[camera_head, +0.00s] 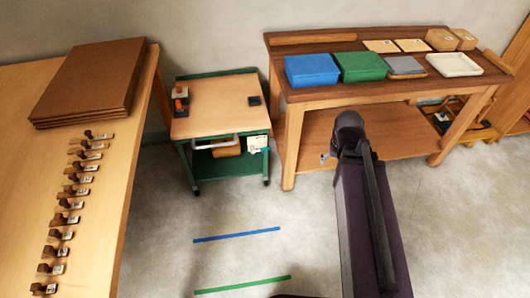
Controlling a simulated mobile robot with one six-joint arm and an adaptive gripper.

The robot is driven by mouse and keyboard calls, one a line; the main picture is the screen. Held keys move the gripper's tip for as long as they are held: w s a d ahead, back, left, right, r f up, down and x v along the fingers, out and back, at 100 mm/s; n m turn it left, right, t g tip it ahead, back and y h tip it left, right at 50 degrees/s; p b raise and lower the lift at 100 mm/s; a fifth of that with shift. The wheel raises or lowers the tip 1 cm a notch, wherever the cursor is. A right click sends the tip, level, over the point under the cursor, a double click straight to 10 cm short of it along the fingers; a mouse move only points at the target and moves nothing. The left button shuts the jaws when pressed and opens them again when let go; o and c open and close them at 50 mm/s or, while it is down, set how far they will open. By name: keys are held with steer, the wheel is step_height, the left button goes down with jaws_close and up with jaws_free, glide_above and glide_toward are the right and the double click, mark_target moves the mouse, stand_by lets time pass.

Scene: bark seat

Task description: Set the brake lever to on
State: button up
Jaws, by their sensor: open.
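No part is clearly readable as the brake lever. A green-framed cart (222,133) with a pale wooden top stands at the back, left of centre. Two small fittings with orange tops, an upper one (180,92) and a lower one (180,106), sit at the top's left edge. A small dark block (254,100) is at its right. A grey bar handle (214,142) and a white card (257,143) are on the front. My purple and black arm rises right of the cart, apart from it. My gripper cannot be made out.
A wooden table (95,225) on the left holds brown boards (92,80) and a row of tagged pieces. A workbench (290,140) at the back right bears a blue box (312,69) and a green box (360,66). Floor before the cart is clear, with blue and green stripes.

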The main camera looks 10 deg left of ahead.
steer(key=w+a+f+t+b, duration=0.3)
steer(key=w+f+b, duration=0.6)
steer(key=f+b, duration=0.25)
steer(key=n+t+y+b, duration=0.35)
steer(key=t+b, duration=0.65)
steer(key=b, duration=2.6)
glide_toward(266, 149)
steer(key=s+r, duration=0.2)
steer(key=s, duration=0.1)
steer(key=shift+w+a+f+n+h, duration=0.15)
steer(key=shift+f+n+h, duration=0.1)
steer(key=shift+n, duration=0.2)
steer(key=shift+w, duration=0.1)
steer(key=b+x, duration=0.1)
steer(key=x, duration=0.3)
steer(key=b+x, duration=0.2)
steer(key=x, duration=0.3)
steer(key=b+x, duration=0.2)
steer(key=x, duration=0.2)
steer(key=shift+w+f, duration=0.15)
steer(key=shift+f, duration=0.2)
steer(key=c, duration=1.1)
